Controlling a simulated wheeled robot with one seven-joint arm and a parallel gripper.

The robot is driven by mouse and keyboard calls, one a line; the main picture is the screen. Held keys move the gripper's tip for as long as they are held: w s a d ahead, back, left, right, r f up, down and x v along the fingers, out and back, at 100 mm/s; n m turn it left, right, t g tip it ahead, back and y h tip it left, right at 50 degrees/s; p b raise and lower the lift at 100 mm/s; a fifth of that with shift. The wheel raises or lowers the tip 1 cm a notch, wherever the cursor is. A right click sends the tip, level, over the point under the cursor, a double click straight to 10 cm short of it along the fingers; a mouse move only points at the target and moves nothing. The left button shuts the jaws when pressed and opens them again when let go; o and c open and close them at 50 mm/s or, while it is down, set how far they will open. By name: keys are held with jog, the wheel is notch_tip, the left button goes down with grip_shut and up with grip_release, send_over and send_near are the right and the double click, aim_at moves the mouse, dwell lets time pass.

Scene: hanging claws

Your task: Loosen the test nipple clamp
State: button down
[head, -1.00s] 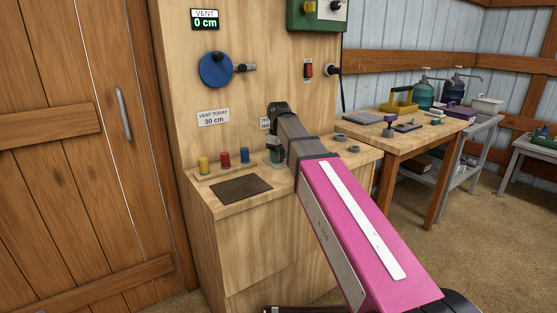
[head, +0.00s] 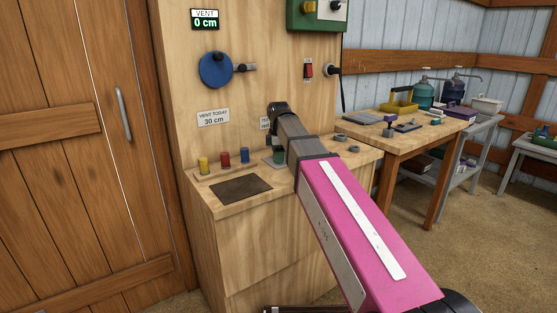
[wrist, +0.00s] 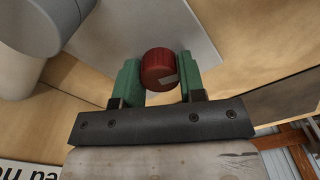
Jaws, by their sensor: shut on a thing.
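In the wrist view a round red ribbed knob (wrist: 158,66) with a pale mark on its face sits between my gripper's two green fingers, in front of a grey plate (wrist: 205,35). My gripper (wrist: 159,72) is shut on this knob. In the head view my gripper (head: 279,157) is low in front of the wooden panel, and only a bit of green finger shows below my arm. The knob and whatever it clamps are hidden there. A small label beside my arm is mostly covered, so I cannot read it.
Yellow (head: 204,166), red (head: 225,159) and blue (head: 244,155) pegs stand on the ledge, left of my gripper, near a dark mat (head: 241,188). A blue wheel (head: 215,70) is on the panel above. The vent display (head: 205,21) reads 0 cm. A cluttered table (head: 440,133) stands right.

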jog(key=shift+c, duration=1.9)
grip_release()
jog(key=shift+r, duration=0.1)
jog(key=shift+r, duration=2.9)
